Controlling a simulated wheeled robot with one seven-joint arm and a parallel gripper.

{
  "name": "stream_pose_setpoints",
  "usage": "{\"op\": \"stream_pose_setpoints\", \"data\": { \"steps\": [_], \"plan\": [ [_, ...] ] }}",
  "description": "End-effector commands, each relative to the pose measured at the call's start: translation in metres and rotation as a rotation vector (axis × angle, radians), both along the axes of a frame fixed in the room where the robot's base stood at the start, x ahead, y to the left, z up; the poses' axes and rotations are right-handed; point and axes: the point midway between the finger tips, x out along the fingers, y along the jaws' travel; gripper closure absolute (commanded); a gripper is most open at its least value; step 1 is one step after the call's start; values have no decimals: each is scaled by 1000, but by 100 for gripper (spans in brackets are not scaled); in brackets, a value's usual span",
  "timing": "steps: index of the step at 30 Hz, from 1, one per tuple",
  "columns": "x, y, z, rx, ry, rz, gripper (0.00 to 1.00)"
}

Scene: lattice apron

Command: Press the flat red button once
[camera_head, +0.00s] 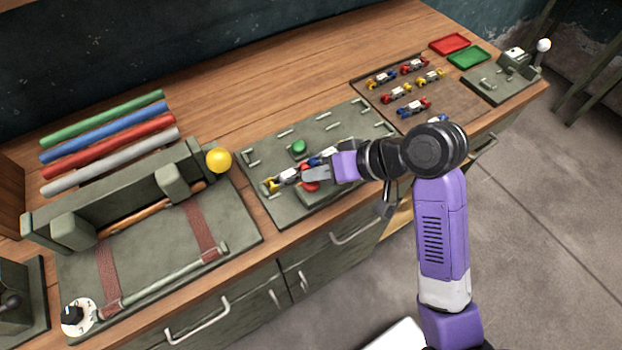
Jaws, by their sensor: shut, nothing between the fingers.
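The flat red button (309,186) sits on the grey-green panel (352,118) in the middle of the bench. It is partly hidden by my gripper (305,175), which is shut and empty. The fingertips reach in from the right, over or right beside the button. I cannot tell whether they touch it. A green button (299,146) stands on the same panel behind the red one. A small toy car (285,177) in yellow and white lies just left of the fingertips, and a blue and white one shows partly behind them.
Several toy cars (412,107) stand on a brown tray (455,99) at the back right, near a red tray (449,44) and a green tray (469,57). A fixture with a yellow ball (218,160) is at the left, before several coloured rods (110,147).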

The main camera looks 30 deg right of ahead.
Motion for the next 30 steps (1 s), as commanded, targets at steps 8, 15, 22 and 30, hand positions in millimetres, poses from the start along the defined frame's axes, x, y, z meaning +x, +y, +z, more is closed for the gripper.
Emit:
{"op": "stream_pose_setpoints", "data": {
  "steps": [8,15,22,30],
  "plan": [
    [0,0,-3,0,0,0,100],
    [0,0,-5,0,1,1,100],
    [0,0,-8,1,1,0,100],
    [0,0,-11,1,2,0,100]
  ]
}}
